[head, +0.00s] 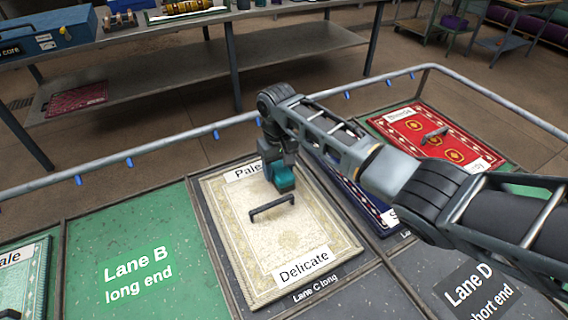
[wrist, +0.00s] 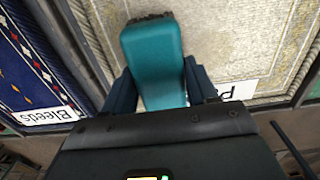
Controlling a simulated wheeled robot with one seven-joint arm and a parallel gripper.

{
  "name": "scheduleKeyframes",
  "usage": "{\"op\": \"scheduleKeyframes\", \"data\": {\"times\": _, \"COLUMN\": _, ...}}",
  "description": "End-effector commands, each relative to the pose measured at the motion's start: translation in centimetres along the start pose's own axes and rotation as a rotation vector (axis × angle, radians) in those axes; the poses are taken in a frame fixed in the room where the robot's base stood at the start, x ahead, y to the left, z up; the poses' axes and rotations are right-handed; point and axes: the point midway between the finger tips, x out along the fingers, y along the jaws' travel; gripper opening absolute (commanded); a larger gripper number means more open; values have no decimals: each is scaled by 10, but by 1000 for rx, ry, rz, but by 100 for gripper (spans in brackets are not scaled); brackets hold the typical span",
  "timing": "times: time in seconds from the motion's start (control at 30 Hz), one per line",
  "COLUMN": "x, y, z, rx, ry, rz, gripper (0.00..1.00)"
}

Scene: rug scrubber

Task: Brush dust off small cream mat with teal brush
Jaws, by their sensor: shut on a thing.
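The small cream mat (head: 260,244) lies in lane C. It has a patterned border and labels reading "Delicate" and, partly hidden, "Pale". A dark handle stands on its middle. The teal brush (head: 284,178) is in my gripper (head: 277,166) over the far part of the mat. In the wrist view the brush (wrist: 152,58) sits between the two fingers of my gripper (wrist: 160,85), with dark bristles at its far end over the cream mat (wrist: 218,30). I cannot tell whether the bristles touch the mat. No separate dust is clear to me.
A blue mat (head: 352,190) labelled "Bleeds" in the wrist view lies right of the cream one, partly behind my arm. A red mat (head: 408,131) with a handle lies farther right. Green lane B (head: 140,230) is bare. A rail (head: 190,138) runs behind the lanes.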

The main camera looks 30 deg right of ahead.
Motion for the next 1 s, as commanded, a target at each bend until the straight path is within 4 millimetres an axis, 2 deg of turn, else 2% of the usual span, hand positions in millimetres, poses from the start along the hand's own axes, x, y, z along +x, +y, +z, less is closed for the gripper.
{"op": "scheduleKeyframes", "data": {"times": 0.23, "x": -1, "y": -25, "z": 2, "rx": -5, "ry": -4, "rz": -1, "gripper": 18}}
{"op": "scheduleKeyframes", "data": {"times": 0.4, "x": 0, "y": -32, "z": 1, "rx": -2, "ry": -3, "rz": -1, "gripper": 18}}
{"op": "scheduleKeyframes", "data": {"times": 0.73, "x": 2, "y": -4, "z": 1, "rx": 1, "ry": -2, "rz": -1, "gripper": 18}}
{"op": "scheduleKeyframes", "data": {"times": 1.0, "x": 3, "y": 11, "z": 1, "rx": 1, "ry": -3, "rz": 0, "gripper": 18}}
